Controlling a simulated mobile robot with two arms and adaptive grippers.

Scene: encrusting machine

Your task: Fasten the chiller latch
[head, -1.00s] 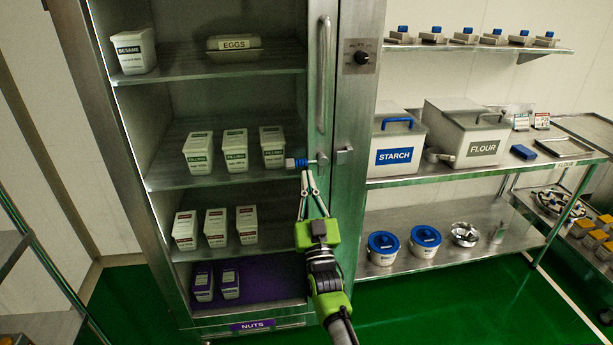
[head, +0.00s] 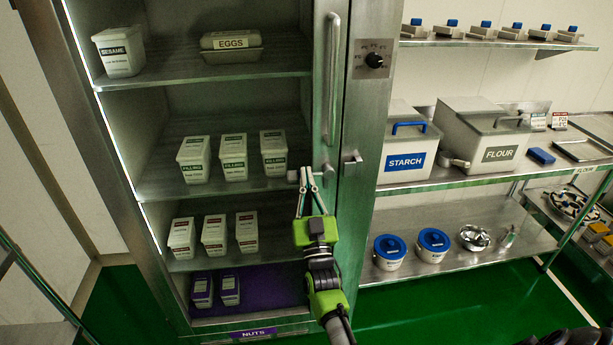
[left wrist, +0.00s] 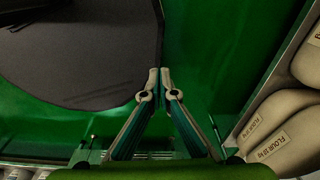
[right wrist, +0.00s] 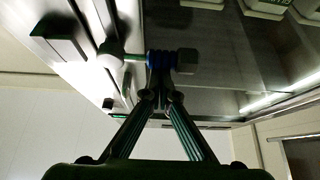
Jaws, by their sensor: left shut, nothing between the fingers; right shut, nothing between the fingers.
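The chiller latch shows in the head view as a short lever with a grey end (head: 293,176), sticking out left from its round pivot (head: 328,170) on the door frame. The catch (head: 351,164) sits right of the pivot. My right gripper (head: 307,170) is shut and empty, its fingertips in front of the lever and hiding its middle. In the right wrist view the lever's blue collar (right wrist: 160,58) is right at the fingertips (right wrist: 160,88); I cannot tell whether they touch. My left gripper (left wrist: 160,75) is shut and empty, away from the chiller.
The chiller shelves (head: 215,179) hold white tubs and an eggs box (head: 231,41). A long vertical handle (head: 332,80) rises above the latch, and a dial (head: 374,60) is to its right. Steel shelving with a starch bin (head: 405,160) stands at the right.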

